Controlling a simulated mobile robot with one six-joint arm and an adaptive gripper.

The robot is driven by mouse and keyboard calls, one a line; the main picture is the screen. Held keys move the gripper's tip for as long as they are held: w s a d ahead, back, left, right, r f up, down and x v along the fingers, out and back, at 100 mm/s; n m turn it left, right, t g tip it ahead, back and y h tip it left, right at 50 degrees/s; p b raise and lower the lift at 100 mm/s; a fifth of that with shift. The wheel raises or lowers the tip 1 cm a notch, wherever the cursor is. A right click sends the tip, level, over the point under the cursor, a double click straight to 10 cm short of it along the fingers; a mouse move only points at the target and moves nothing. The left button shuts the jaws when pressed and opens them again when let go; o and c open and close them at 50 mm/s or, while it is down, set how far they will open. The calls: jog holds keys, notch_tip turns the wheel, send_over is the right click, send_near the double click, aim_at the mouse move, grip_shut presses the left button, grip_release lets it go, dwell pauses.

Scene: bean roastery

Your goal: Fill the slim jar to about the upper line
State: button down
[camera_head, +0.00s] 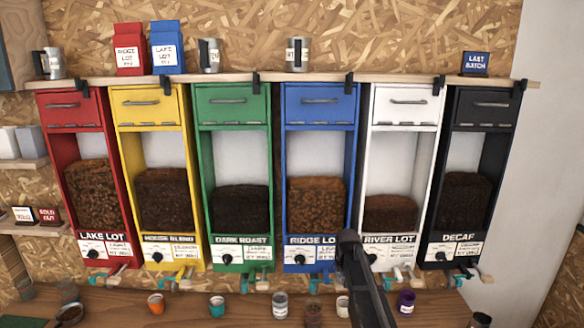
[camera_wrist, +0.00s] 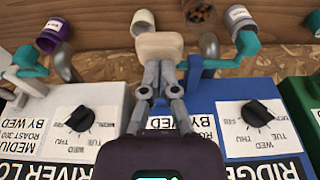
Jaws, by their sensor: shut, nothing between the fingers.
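My gripper (camera_head: 348,238) is shut and empty, low in front of the gap between the blue RIDGE LOT bin (camera_head: 318,200) and the white RIVER LOT bin (camera_head: 390,222). Below the bins stand a pale labelled jar (camera_head: 342,306), a vessel with brown contents (camera_head: 313,315) and a grey labelled jar (camera_head: 280,305). Which is the slim jar, and its lines, I cannot tell.
A purple cup (camera_head: 405,302) stands to the right; a teal cup (camera_head: 217,306) and an orange cup (camera_head: 156,304) stand left. Taps and handles stick out under the bins. A shelf (camera_head: 240,79) runs above. Clear wooden counter (camera_head: 110,310) lies between the cups.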

jog(key=shift+r+p, duration=1.65)
jog(key=shift+r, duration=0.35)
jog(key=s+f+g+b, duration=0.1)
jog(key=s+f+b, duration=0.9)
jog(key=s, duration=0.4)
jog(key=s+f+g+b, duration=0.1)
jog(key=s+f+b, duration=1)
jog(key=s, duration=0.4)
jog(key=shift+f, duration=0.3)
jog(key=shift+w+a, duration=0.1)
